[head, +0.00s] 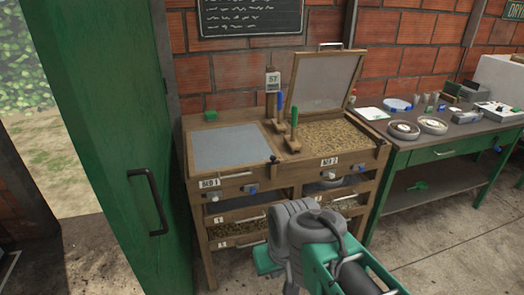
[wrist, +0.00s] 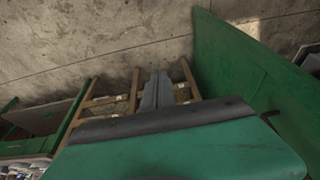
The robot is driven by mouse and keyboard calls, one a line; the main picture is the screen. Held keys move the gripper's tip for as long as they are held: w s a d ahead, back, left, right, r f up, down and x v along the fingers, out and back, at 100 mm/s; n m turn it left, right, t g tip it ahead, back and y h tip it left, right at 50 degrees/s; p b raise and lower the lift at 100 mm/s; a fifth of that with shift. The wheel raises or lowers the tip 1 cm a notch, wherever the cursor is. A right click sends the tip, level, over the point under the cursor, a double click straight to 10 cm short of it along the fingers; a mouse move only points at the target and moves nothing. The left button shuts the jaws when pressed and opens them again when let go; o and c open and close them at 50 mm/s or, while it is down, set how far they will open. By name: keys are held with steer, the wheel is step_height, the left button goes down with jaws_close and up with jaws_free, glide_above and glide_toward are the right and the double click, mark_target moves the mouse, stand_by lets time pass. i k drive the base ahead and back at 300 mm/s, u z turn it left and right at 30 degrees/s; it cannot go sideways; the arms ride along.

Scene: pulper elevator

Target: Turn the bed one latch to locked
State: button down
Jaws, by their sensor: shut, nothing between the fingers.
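The wooden bed cabinet (head: 283,190) stands against the brick wall. Bed one, at its left, has a flat grey lid (head: 232,146) that lies closed, with a "BED 1" label (head: 209,183) on the front. A blue knob (head: 250,189) sits on the front right of the label, and a small black knob (head: 274,160) stands at the lid's front right corner. I cannot tell which is the latch, or its setting. My gripper (wrist: 158,76) is shut and empty in the wrist view, pointing toward the cabinet's frame. In the head view my arm hides its fingertips.
Bed two's lid (head: 325,82) stands open over grain. A green door (head: 115,130) is close at left. A green workbench (head: 440,145) with dishes stands at right. Some floor is clear at lower right.

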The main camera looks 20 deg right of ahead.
mark_target(273, 158)
steer(key=z, duration=1.7)
steer(key=i, duration=0.7)
steer(key=u, duration=3.3)
